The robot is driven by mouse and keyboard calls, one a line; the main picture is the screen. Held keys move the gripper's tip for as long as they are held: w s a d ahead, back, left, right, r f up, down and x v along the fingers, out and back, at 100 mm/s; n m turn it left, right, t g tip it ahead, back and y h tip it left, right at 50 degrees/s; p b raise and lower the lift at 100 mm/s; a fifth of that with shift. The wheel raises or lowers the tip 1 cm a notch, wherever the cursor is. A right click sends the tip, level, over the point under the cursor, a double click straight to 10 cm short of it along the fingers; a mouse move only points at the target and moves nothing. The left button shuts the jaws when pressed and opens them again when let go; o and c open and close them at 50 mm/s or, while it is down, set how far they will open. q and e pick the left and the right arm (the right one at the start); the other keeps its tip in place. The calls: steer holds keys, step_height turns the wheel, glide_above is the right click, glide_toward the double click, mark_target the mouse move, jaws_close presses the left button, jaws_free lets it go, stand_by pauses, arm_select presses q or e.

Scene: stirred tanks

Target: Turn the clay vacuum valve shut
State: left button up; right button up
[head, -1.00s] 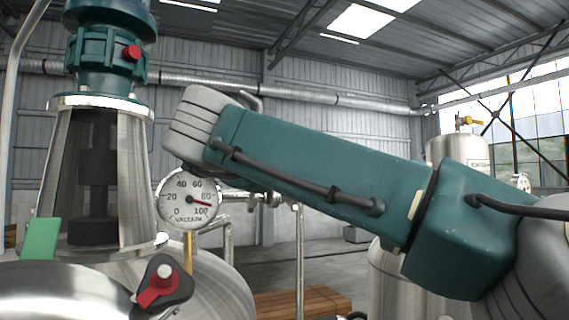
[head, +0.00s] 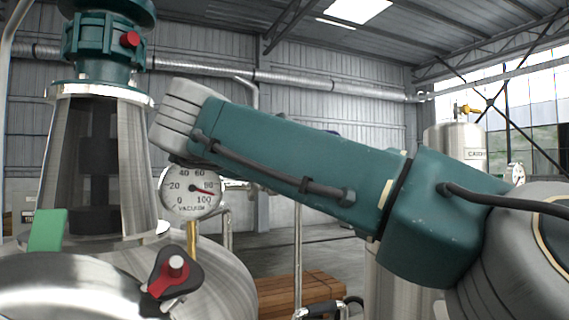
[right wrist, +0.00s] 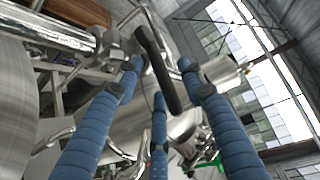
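A round white gauge (head: 192,188) marked VACUUM stands beside the steel tank in the head view, its red needle between 80 and 100. No handle of a clear clay colour shows. In the right wrist view a dark lever handle (right wrist: 156,62) lies between the tips of my right gripper (right wrist: 158,75). Its blue fingers are spread around the handle; I cannot tell whether they touch it. A dark curved handle (head: 337,306) shows at the bottom edge there. My left gripper is not in view.
The steel tank (head: 215,275) with a red-and-black knob (head: 170,272) and a green tab (head: 47,230) fills the left. Thin steel pipes (head: 298,235) rise near the wooden pallet (head: 300,290). In the right wrist view a green handle (right wrist: 208,160) lies near the right finger.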

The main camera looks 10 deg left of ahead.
steer(key=v, duration=1.2)
stand_by(0.3)
